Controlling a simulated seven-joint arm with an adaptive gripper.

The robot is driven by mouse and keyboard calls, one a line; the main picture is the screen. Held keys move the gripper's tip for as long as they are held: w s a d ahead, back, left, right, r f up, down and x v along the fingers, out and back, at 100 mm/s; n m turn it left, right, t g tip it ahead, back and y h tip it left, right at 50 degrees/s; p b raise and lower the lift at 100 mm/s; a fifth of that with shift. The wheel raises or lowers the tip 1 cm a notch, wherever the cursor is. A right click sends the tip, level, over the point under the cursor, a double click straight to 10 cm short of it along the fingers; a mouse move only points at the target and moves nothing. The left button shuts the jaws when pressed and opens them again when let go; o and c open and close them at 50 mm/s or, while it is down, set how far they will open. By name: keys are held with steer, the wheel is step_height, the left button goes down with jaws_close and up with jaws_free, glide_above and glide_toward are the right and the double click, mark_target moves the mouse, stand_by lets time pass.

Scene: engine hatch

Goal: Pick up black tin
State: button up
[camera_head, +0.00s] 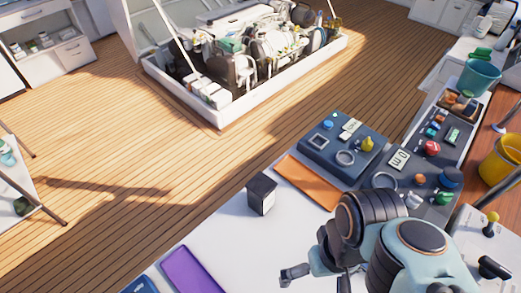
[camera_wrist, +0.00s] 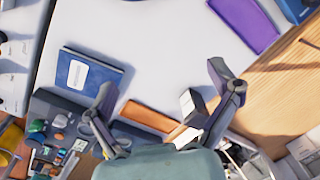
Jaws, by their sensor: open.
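The black tin (camera_head: 262,194) is a small dark box with a pale side. It stands upright on the white worktop (camera_head: 225,225), left of the orange mat. In the wrist view the tin (camera_wrist: 188,104) shows close to the right finger, partly overlapped by it. My gripper (camera_head: 316,277) is above the near part of the worktop, nearer the camera and to the right of the tin. In the wrist view my gripper (camera_wrist: 160,84) has its fingers spread wide, with nothing held between them. Part of it is hidden by my own arm in the head view.
An orange mat (camera_head: 308,182) and control panels (camera_head: 340,147) lie beyond and right of the tin. A purple item (camera_head: 190,272) lies at the front left. A blue book (camera_wrist: 88,75) shows in the wrist view.

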stand_by(0.3)
steer(key=w+r+m+t, duration=0.45)
steer(key=w+m, duration=0.35)
steer(key=w, duration=0.6)
steer(key=m+g, duration=0.2)
glide_above(261, 184)
steer(key=w+d, duration=0.2)
steer(key=x, duration=0.3)
steer(key=s+x, duration=0.1)
steer(key=x, duration=0.3)
steer(key=s+x, duration=0.1)
steer(key=x, duration=0.2)
steer(key=shift+s+d+f, duration=0.15)
steer(key=shift+d+f, duration=0.25)
steer(key=f, duration=0.2)
steer(key=s+a+f+g, duration=0.1)
steer(key=f, duration=0.2)
steer(key=a+f+g, duration=0.1)
steer(key=f, duration=0.2)
steer(key=shift+s+f+h, duration=0.15)
steer(key=shift+s+h, duration=0.15)
steer(key=shift+h, duration=0.1)
step_height(261, 184, down, 5)
steer(key=shift+r, duration=0.1)
steer(key=shift+f, duration=0.55)
steer(key=c, duration=1)
